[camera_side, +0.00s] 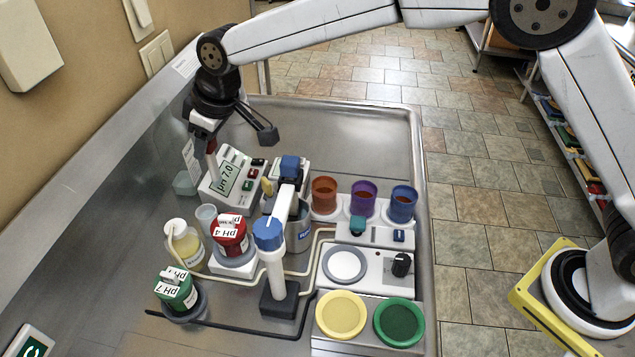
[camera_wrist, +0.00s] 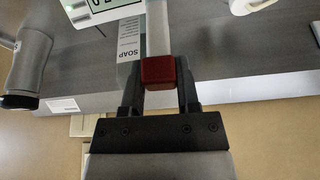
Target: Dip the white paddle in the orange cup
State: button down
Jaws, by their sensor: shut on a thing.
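My gripper (camera_side: 207,128) is at the back left of the steel bench, in the air near the wall. In the wrist view my gripper (camera_wrist: 159,80) is shut on a red grip block (camera_wrist: 158,70). A pale straight shaft (camera_wrist: 157,30) runs from this block, and I take the whole for the white paddle. Its far end is not clear in either view. In the side view the shaft (camera_side: 211,152) hangs down beside the pH meter. The orange cup (camera_side: 323,196) stands to the right, at the left of a row of three cups, well apart from the paddle.
The purple cup (camera_side: 362,199) and blue cup (camera_side: 402,205) stand beside the orange one. The pH meter (camera_side: 232,176) and a blue-topped stand (camera_side: 269,235) lie between my gripper and the cups.

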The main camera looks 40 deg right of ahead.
jog(key=s+d+m, duration=0.2)
jog(key=s+d, duration=0.2)
jog(key=d, duration=0.5)
jog(key=s+d+m+t+h, duration=0.1)
jog(key=s+d+m, duration=0.2)
jog(key=d, duration=0.6)
jog(key=shift+s+d+r+h, duration=0.25)
jog(key=shift+s+r+h, duration=0.1)
jog(key=shift+s, duration=0.2)
jog(key=shift+f, duration=0.2)
jog(key=shift+f, duration=4.95)
notch_tip(320, 180, up, 8)
jog(key=shift+r, duration=0.15)
